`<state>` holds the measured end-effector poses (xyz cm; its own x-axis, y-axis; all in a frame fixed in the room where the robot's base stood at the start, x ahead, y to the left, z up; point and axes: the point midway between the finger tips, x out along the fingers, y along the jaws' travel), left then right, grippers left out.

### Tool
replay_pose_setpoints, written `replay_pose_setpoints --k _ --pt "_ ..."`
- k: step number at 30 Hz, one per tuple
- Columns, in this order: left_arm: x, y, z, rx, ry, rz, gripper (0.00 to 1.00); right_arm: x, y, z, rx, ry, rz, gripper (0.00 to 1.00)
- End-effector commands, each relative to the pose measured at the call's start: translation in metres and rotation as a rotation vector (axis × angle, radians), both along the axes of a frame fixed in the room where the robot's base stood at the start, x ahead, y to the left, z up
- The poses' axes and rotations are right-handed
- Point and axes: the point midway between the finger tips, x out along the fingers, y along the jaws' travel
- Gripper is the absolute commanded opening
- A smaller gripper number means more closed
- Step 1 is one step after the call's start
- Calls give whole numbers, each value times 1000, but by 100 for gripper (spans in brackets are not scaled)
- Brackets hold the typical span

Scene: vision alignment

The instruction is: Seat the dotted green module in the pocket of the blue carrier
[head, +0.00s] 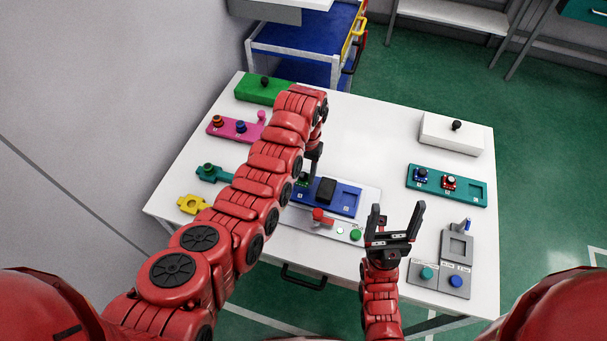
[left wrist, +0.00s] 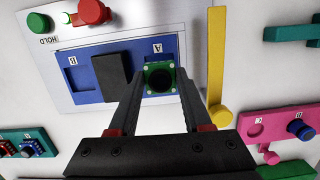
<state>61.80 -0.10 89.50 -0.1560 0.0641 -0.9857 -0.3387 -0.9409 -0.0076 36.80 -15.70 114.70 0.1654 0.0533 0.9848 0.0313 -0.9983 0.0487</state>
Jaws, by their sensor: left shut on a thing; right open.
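The blue carrier (head: 322,209) lies on a pale board at the middle of the table. It shows labels A and B, a black block (head: 325,191) in its middle and an empty square pocket on the B side. The dotted green module (left wrist: 159,78), with a dark round top and pale corner dots, is between my left gripper's fingertips (left wrist: 160,84) at the A end. I cannot tell whether it is fully down in a pocket there. In the head view my left gripper (head: 308,176) partly hides it. My right gripper (head: 396,222) is open and empty, right of the carrier.
A red knob (head: 322,216) and green button (head: 356,234) sit in front of the carrier. A teal tray (head: 447,185), white box (head: 450,133) and grey fixture (head: 440,274) stand right. A magenta tray (head: 235,129), green box (head: 264,91) and yellow part (head: 193,204) stand left.

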Motion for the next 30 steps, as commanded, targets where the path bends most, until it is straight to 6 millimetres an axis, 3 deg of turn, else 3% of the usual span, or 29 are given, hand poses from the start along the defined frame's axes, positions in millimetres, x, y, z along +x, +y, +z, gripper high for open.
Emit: replay_pose_setpoints --k 1,8,30 --pt "1 0 -7 2 8 3 0 0 0 -10 0 0 0 79" --pt "0 1 -15 8 31 17 0 0 0 -22 0 0 0 79" --pt "0 0 -16 8 36 20 0 0 0 -24 0 0 0 79"
